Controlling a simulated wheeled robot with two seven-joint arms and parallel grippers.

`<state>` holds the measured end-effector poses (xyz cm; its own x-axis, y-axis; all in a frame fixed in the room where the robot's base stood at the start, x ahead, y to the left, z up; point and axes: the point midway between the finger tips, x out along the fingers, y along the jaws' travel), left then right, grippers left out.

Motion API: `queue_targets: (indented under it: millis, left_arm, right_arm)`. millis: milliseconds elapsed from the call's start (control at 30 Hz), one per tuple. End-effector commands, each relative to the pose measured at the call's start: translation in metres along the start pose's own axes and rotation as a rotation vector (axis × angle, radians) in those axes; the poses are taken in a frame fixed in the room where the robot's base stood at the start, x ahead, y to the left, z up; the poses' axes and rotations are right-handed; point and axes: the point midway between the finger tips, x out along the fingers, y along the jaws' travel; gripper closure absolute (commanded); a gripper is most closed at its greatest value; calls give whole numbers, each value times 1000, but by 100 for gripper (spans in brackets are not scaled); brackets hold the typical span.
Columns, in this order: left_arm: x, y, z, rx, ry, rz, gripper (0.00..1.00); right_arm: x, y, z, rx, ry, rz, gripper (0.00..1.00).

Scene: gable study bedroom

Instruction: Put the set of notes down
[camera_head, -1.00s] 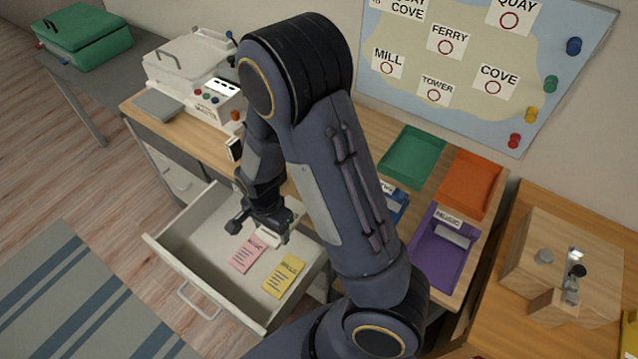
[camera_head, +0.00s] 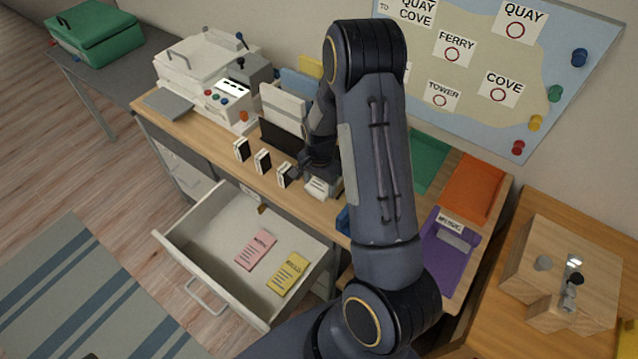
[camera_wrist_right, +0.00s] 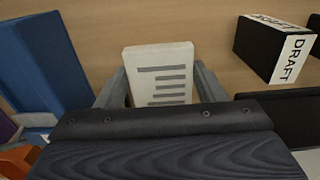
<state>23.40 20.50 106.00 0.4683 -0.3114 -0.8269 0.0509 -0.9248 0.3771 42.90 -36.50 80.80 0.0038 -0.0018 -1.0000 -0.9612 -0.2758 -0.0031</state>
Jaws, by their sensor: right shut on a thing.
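The set of notes (camera_head: 318,187) is a white sheet-like pad with dark lines. My right gripper (camera_head: 313,172) is shut on it, above the desk top (camera_head: 213,148), to the right of the small black blocks. In the right wrist view the white notes (camera_wrist_right: 158,72) sit between the two grey fingers (camera_wrist_right: 160,88), with the wood of the desk behind. I cannot tell whether the notes touch the desk. A pink set (camera_head: 256,250) and a yellow set (camera_head: 288,275) lie in the open drawer (camera_head: 215,235). My left gripper is not in view.
Several black blocks with white faces stand near the desk's front edge; one reads DRAFT (camera_wrist_right: 292,58). A black holder with upright folders (camera_head: 283,105) stands behind. Green (camera_head: 430,158), orange (camera_head: 473,185) and purple (camera_head: 447,255) trays are at the right.

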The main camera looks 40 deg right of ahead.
Motion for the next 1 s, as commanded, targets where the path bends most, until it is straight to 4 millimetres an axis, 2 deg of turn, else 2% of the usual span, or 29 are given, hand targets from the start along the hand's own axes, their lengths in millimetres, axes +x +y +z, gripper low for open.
queue_targets:
  millis: [33, 100, 267, 300, 467, 767, 867, 1000]
  left_arm:
    - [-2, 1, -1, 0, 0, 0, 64]
    - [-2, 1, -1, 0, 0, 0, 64]
    - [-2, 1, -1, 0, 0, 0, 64]
    - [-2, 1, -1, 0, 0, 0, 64]
    - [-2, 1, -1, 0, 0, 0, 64]
    - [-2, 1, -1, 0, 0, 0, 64]
    - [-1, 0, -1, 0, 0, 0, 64]
    - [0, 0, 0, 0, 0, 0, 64]
  right_arm:
    - [6, 1, 3, -3, -5, 7, 66]
    - [9, 1, 3, -3, -4, 4, 74]
    - [10, 0, 4, -4, -4, 3, 75]
    - [10, 0, 4, -4, -5, 3, 36]
    - [10, 0, 4, -3, -5, 3, 15]
    - [8, 0, 4, -3, -3, 2, 15]
    - [0, 0, 3, -4, -2, 1, 15]
    - [-24, -1, 4, -4, -2, -3, 15]
